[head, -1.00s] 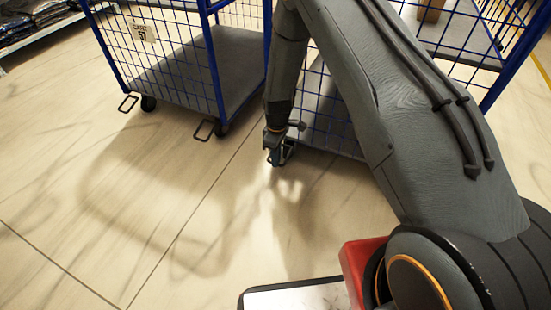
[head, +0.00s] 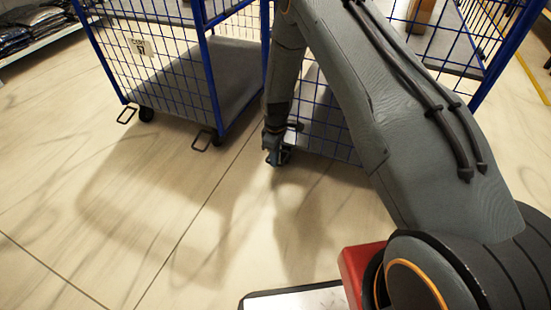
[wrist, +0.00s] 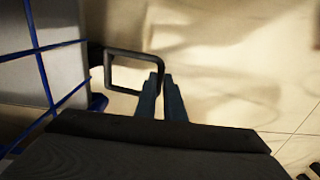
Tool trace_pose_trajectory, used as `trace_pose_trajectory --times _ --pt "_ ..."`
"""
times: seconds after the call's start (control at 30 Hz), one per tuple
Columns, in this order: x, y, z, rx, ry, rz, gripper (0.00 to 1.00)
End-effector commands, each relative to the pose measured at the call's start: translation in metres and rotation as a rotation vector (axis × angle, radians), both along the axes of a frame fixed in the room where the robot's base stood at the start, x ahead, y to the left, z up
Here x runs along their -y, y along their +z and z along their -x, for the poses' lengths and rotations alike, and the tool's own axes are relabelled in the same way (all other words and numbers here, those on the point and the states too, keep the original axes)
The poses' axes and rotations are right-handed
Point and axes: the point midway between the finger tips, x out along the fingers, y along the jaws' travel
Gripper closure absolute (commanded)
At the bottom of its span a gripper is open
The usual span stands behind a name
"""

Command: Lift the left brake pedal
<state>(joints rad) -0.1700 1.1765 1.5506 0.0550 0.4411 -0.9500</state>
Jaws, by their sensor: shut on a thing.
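The left brake pedal (wrist: 133,53) is a dark, open rectangular loop at the lower edge of the blue wire cart on the right. In the wrist view its right bar lies between my two fingertips, and my gripper (wrist: 162,80) is shut on it. In the head view my gripper (head: 277,157) is low, near the floor, at the left corner of that right cart (head: 330,130). The pedal is small there and partly hidden by my gripper.
Another blue wire cart (head: 215,85) stands to the left, with two pedal loops (head: 127,115) at its front edge. A shelf with packed clothing (head: 35,40) is at the far left. The floor in front is clear.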

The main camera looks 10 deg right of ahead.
Motion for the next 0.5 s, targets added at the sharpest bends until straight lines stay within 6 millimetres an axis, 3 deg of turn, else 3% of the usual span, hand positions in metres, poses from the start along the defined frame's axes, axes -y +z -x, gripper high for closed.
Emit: trace_pose_trajectory --times 0.1,0.13,0.23,0.5 --pt "-0.0029 -0.0011 0.0036 -0.007 0.002 0.001 1.00" --pt "-0.0030 -0.0012 0.0038 -0.008 0.002 0.000 0.90" --pt "-0.0023 -0.0012 0.0038 -0.008 0.001 0.000 0.73" --pt "0.0022 -0.0009 0.0024 -0.005 -0.005 0.000 0.72"
